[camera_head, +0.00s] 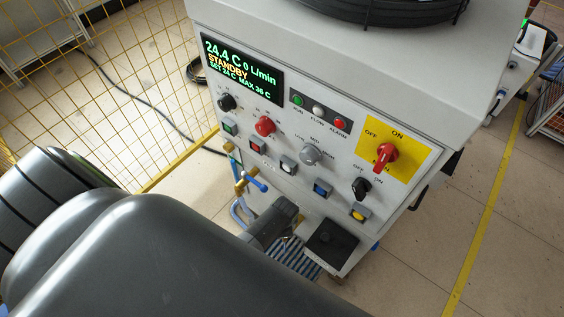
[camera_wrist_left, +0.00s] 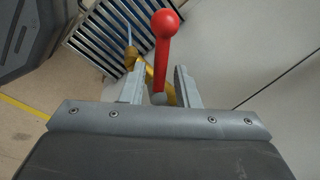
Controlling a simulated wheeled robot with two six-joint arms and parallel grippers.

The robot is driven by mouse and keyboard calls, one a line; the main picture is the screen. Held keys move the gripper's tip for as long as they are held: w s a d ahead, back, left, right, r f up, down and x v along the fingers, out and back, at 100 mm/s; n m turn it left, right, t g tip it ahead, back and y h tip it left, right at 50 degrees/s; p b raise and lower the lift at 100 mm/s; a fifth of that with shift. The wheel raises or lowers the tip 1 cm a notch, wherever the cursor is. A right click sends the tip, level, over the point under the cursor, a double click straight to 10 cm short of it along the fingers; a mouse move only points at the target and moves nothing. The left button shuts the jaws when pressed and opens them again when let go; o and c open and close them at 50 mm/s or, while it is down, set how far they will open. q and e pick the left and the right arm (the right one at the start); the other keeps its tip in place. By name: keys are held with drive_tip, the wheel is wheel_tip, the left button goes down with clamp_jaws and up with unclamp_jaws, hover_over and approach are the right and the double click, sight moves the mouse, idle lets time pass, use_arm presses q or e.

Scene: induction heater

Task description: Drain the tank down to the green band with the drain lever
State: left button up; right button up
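My left gripper (camera_wrist_left: 158,80) is open, with one finger on each side of the stem and visible gaps between. The red ball is past the fingertips. In the head view my left arm fills the lower left and the red-knobbed lever is hidden. A dark grey block, seemingly my left gripper's body (camera_head: 268,225), is low beside the cabinet. The tank level and green band are not in view. My right gripper is not in view.
The heater cabinet (camera_head: 340,190) carries a display (camera_head: 240,68) reading 24.4 C, 0 L/min, STANDBY, plus knobs and buttons. A blue-handled brass valve (camera_head: 255,182) sticks out at its left side. A striped grate (camera_wrist_left: 100,38) lies below the lever. Yellow fencing (camera_head: 120,80) stands left.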

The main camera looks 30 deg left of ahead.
use_arm(q)
drive_tip(key=shift+o, duration=0.4)
drive_tip(key=shift+r, duration=0.1)
drive_tip(key=shift+r, duration=0.2)
wheel_tip(320, 180, up, 16)
drive_tip(key=s+d+p, duration=0.2)
drive_tip(key=p, duration=0.2)
drive_tip(key=shift+s+r, duration=0.25)
drive_tip(key=shift+s, duration=0.15)
idle(5.8)
